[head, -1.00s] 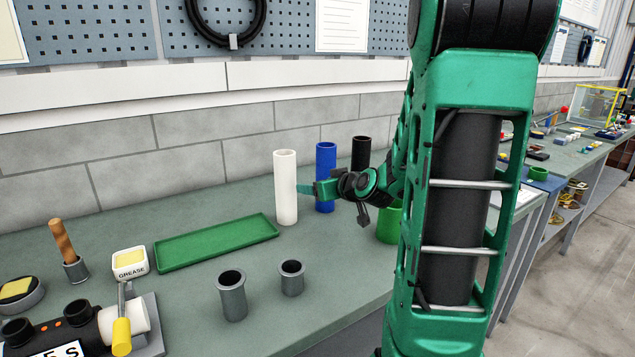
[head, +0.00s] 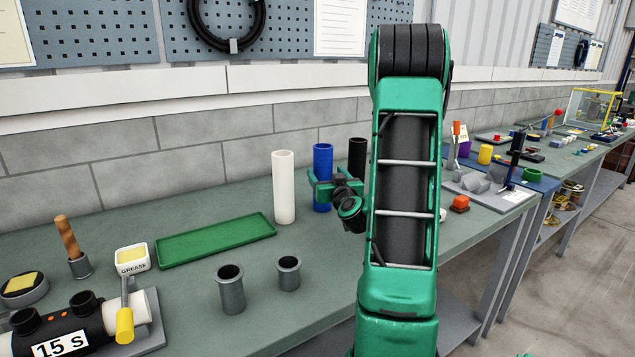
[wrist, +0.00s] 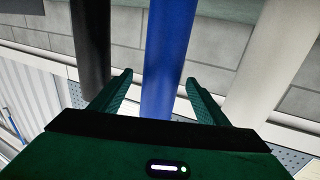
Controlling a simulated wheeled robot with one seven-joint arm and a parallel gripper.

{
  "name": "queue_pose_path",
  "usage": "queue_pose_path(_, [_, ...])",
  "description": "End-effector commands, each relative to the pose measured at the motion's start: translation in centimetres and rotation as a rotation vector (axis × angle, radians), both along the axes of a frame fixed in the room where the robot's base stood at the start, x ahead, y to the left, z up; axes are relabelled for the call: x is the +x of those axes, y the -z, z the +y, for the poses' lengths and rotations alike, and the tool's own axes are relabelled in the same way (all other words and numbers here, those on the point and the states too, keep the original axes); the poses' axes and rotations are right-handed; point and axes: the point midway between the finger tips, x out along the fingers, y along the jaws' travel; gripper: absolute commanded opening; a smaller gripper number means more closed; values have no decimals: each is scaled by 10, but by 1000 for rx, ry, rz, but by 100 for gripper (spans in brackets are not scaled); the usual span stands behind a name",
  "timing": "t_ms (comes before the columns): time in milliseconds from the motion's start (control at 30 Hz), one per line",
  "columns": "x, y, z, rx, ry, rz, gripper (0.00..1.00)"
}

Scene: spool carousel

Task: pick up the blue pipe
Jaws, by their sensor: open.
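The blue pipe (head: 323,164) stands upright on the green-grey bench, between a white pipe (head: 284,187) and a black pipe (head: 357,158). My gripper (head: 323,190) is in front of it, at its lower half. In the wrist view the blue pipe (wrist: 168,60) runs down the middle, between the two open fingers of my gripper (wrist: 158,95). A gap shows on each side of it. The black pipe (wrist: 91,45) is outside the left finger and the white pipe (wrist: 268,60) outside the right one.
A green tray (head: 160,262) lies left of the white pipe. Two grey flanged cups (head: 231,292) stand at the front. A grease tub (head: 132,260) and a heater-like unit (head: 70,325) are at the left. My arm hides part of the bench to the right.

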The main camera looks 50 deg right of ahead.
Motion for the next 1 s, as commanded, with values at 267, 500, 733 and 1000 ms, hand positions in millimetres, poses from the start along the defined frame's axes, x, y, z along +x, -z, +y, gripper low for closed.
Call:
queue_pose_path(267, [20,0,-12,-1,-1,1,69])
queue_pose_path(500, [29,-3,-16,-1,-2,0,69])
queue_pose_path(733, [51,-9,-26,-2,-1,-1,69])
queue_pose_path(1000, [66,-7,-37,1,0,1,69])
